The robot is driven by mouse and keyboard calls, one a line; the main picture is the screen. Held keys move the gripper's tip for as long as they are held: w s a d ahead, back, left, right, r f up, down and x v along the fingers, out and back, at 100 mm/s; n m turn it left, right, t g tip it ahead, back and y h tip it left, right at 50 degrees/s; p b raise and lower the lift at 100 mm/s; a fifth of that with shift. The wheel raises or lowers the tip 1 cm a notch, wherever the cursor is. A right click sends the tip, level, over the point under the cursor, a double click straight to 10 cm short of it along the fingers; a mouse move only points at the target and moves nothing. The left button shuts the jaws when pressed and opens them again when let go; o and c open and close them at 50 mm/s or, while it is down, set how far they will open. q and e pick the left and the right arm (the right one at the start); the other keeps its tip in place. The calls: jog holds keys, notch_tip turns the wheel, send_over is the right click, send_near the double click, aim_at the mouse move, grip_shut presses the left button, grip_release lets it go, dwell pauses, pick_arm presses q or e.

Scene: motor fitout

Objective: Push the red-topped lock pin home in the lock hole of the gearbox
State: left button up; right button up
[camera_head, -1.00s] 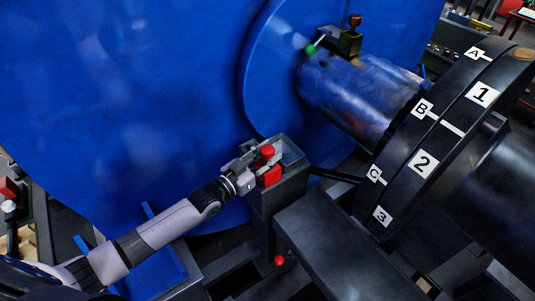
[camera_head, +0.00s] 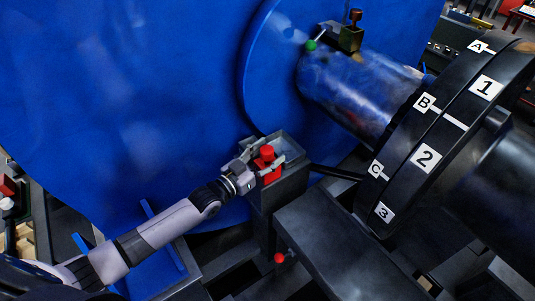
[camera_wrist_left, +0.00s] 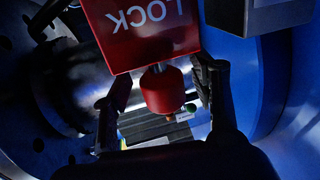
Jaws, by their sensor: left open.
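The red-topped lock pin (camera_head: 267,152) stands in the dark grey open-topped box at the middle of the head view. In the left wrist view its round red knob (camera_wrist_left: 162,91) sits on a short metal shaft, beside a red plate marked LOCK (camera_wrist_left: 143,33). My left gripper (camera_head: 265,157) is at the pin. In the left wrist view its dark fingers (camera_wrist_left: 160,100) are spread, one on each side of the knob, with gaps showing. The lock hole is hidden, so I cannot tell how deep the pin sits. My right gripper is out of view.
The dark box (camera_head: 292,177) has raised walls around the pin. A huge blue housing (camera_head: 130,90) rises behind my arm. To the right are a metal shaft (camera_head: 355,95) and a black wheel (camera_head: 400,165) with lettered and numbered labels. A grey block (camera_head: 335,240) stands in front.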

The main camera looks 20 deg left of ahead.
pick_arm(q)
jog(key=shift+s+a+f, duration=0.1)
jog(key=shift+s+a, duration=0.15)
jog(key=shift+s, duration=0.25)
jog(key=v, duration=1.1)
jog(key=w+a+p+v, duration=0.1)
jog(key=p+v, duration=0.3)
jog(key=v, duration=0.7)
jog(key=shift+s+a, duration=0.3)
jog(key=shift+a, duration=0.4)
